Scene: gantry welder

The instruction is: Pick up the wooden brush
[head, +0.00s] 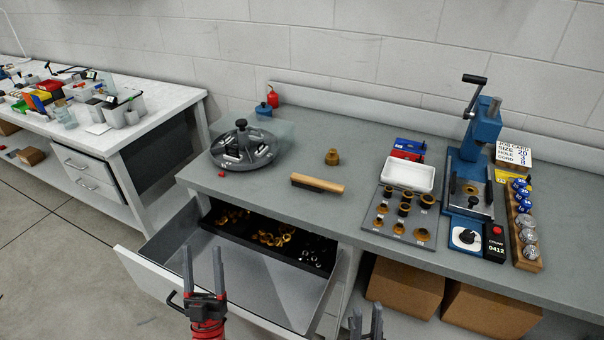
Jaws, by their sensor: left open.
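The wooden brush (318,183) lies on the grey workbench top near its front edge, left of the middle, with a light wooden back and dark bristles along its front side. My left gripper (204,262) is open and empty, its two fingers pointing up in the picture in front of the open drawer, apart from the brush and lower left of it. My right gripper (366,322) shows only by its fingertips at the bottom edge, well below the brush; the rest is cut off.
An open drawer (170,243) with brass parts juts out below the brush. Near the brush are a round grey carousel (243,148), a small brass piece (332,157), a white tray (408,175) and a plate of rings (395,228). A blue press (478,150) stands right.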

